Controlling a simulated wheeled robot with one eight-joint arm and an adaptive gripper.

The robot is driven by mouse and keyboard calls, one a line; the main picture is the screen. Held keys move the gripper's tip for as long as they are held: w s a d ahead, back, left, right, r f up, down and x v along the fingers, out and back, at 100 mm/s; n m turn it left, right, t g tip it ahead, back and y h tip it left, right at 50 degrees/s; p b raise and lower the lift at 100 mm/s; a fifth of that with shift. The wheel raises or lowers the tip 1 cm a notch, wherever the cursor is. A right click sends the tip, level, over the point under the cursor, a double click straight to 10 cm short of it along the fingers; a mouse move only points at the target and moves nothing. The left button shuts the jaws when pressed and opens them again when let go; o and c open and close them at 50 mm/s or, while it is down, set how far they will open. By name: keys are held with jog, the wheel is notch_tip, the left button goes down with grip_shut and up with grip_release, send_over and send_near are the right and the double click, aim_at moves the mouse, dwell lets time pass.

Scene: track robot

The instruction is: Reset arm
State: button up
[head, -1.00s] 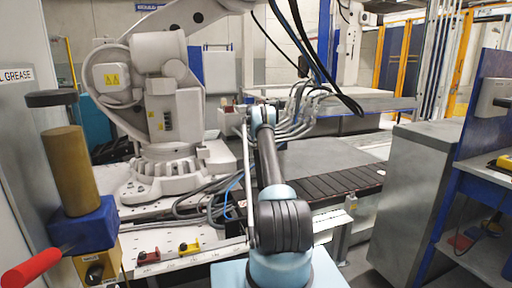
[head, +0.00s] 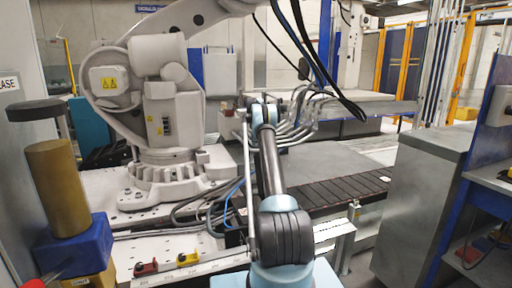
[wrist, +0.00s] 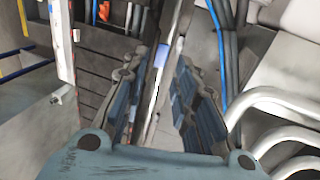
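My arm (head: 268,165) reaches forward over the middle of the head view, toward the conveyor area. In the head view my gripper at its far end is mostly hidden, so its fingers cannot be made out there. In the wrist view my gripper (wrist: 163,65) shows two blue-grey fingers with a clear gap between them. It is open, and I see nothing held. A thin pale bar shows in the gap, seemingly beyond the fingers.
A large white industrial robot (head: 170,110) stands left. A roller conveyor (head: 335,193) runs right of my arm. A grey cabinet (head: 425,205) and blue shelving (head: 490,150) stand right. A blue block with a brass cylinder (head: 57,190) is close at left.

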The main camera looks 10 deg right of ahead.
jog(key=s+a+r+n+t, duration=0.1)
jog(key=s+a+r+n, duration=0.1)
jog(key=s+r, duration=0.5)
jog(key=s+a+r+n, duration=0.2)
jog(key=s+r, duration=0.3)
jog(key=r, duration=0.4)
jog(key=s+a+r+n+t, duration=0.15)
jog(key=s+r, duration=0.25)
jog(key=s, duration=0.7)
jog(key=s+a+r+n, duration=0.3)
jog(key=s, duration=0.8)
jog(key=s+a+f+n+t, duration=0.1)
jog(key=s+a+f+n, duration=0.15)
jog(key=s, duration=0.95)
jog(key=s+a+f+n+t, duration=0.15)
jog(key=s+f, duration=0.25)
jog(key=s, duration=0.8)
jog(key=s+f+n, duration=0.4)
jog(key=s+f, duration=1.2)
jog(key=s, duration=0.1)
jog(key=shift+a+f, duration=0.35)
jog(key=shift+f, duration=0.05)
